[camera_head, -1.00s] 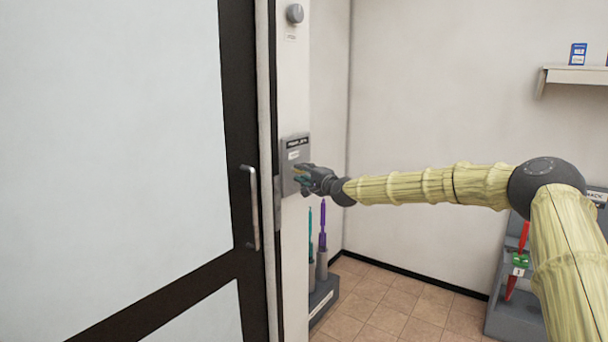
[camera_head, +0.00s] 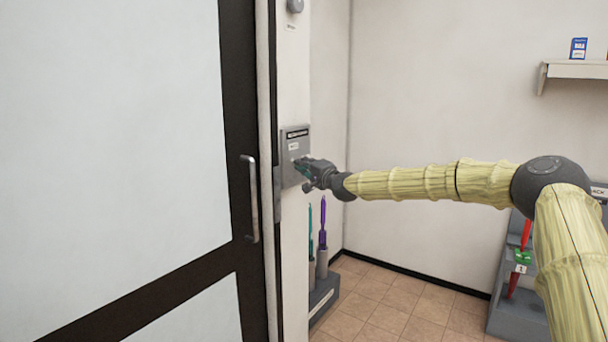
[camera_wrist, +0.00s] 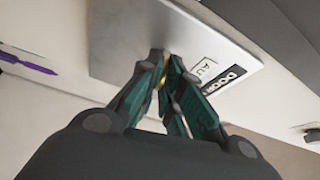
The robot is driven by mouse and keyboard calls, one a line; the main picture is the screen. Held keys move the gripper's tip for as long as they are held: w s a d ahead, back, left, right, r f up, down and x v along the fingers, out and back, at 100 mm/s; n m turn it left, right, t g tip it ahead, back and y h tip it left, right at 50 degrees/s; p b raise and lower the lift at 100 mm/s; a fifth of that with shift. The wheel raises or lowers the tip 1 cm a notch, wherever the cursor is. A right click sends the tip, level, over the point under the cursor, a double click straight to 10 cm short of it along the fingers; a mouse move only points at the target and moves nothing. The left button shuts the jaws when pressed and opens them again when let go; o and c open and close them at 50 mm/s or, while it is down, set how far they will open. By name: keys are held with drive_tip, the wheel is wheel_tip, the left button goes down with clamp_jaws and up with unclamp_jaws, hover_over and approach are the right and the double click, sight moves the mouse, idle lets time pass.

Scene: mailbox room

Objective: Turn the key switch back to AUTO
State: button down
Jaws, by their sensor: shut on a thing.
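The grey key switch plate (camera_head: 290,145) is on the narrow wall beside the door. In the wrist view, the plate (camera_wrist: 118,45) shows tilted, with a black label starting "DOOR" (camera_wrist: 228,80) and a white label starting "AU" (camera_wrist: 206,66). My gripper (camera_head: 298,168) is at the plate's lower part. In the wrist view, my gripper (camera_wrist: 165,72) has its green-padded fingers closed around a small brass-coloured key (camera_wrist: 162,76) at the plate. The fingers hide most of the key and the switch face, so I cannot tell which position it points to.
The glazed door (camera_head: 120,130) with a dark frame and a vertical metal handle (camera_head: 250,198) is close on the left. A grey stand (camera_head: 322,292) with teal and purple rods is below the plate. A shelf (camera_head: 580,72) is at right. Floor between is clear.

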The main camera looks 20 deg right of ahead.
drive_tip(key=n+y+b, duration=0.2)
drive_tip(key=n, duration=0.4)
drive_tip(key=n+y+b, duration=0.2)
drive_tip(key=n+y, duration=0.1)
drive_tip(key=n, duration=0.4)
drive_tip(key=f+n+y+b, duration=0.1)
drive_tip(key=n+y+b, duration=0.1)
drive_tip(key=n, duration=0.5)
drive_tip(key=shift+w+d+y, duration=0.2)
drive_tip(key=shift+d+y, duration=0.1)
drive_tip(key=shift+y, duration=0.3)
drive_tip(key=shift+n, duration=0.3)
drive_tip(key=c, duration=1.6)
unclamp_jaws()
drive_tip(key=shift+d, duration=0.1)
drive_tip(key=shift+r, duration=0.1)
drive_tip(key=v, duration=1.2)
drive_tip(key=shift+w+y, duration=0.15)
drive_tip(key=shift+y, duration=0.15)
